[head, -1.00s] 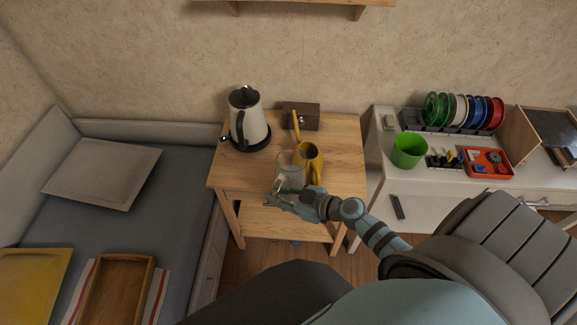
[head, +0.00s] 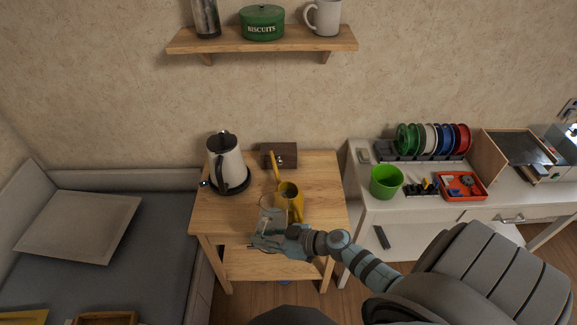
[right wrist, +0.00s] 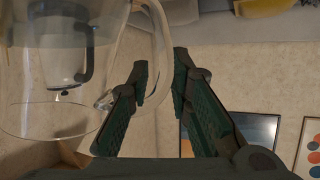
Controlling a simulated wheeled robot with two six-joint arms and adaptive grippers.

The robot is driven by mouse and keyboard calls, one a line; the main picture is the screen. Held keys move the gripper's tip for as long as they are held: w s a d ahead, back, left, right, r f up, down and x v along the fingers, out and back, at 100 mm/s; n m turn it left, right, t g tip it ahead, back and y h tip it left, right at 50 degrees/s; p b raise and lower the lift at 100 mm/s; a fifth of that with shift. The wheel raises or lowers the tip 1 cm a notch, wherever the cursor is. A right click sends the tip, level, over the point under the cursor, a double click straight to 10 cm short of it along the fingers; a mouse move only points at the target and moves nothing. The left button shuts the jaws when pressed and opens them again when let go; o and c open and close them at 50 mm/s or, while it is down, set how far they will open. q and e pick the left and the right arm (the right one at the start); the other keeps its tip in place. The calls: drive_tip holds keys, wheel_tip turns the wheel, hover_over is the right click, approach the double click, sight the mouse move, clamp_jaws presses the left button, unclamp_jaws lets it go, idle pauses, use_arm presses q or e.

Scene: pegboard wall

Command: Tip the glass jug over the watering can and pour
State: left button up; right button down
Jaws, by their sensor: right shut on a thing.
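The clear glass jug (head: 272,214) is at the front of the small wooden table, in front of and left of the yellow watering can (head: 292,203). The can stands on the table with its spout toward the back left. My right gripper (head: 268,242) is shut on the jug's handle. In the right wrist view the jug (right wrist: 45,100) fills the left side, with its handle between the fingers (right wrist: 163,78). The jug looks about upright; I cannot tell whether it holds liquid or touches the table. My left gripper is not in view.
A white kettle (head: 226,160) on a black base and a dark wooden box (head: 278,155) stand at the table's back. A white desk (head: 410,215) with a green pot (head: 386,181) is to the right, a bed to the left. A shelf (head: 262,41) hangs above.

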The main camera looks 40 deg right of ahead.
drive_tip(key=shift+w+d+r+p, duration=0.15)
drive_tip(key=shift+r+p, duration=0.1)
drive_tip(key=shift+p, duration=0.25)
drive_tip(key=shift+r+m, duration=0.1)
drive_tip(key=shift+m, duration=0.2)
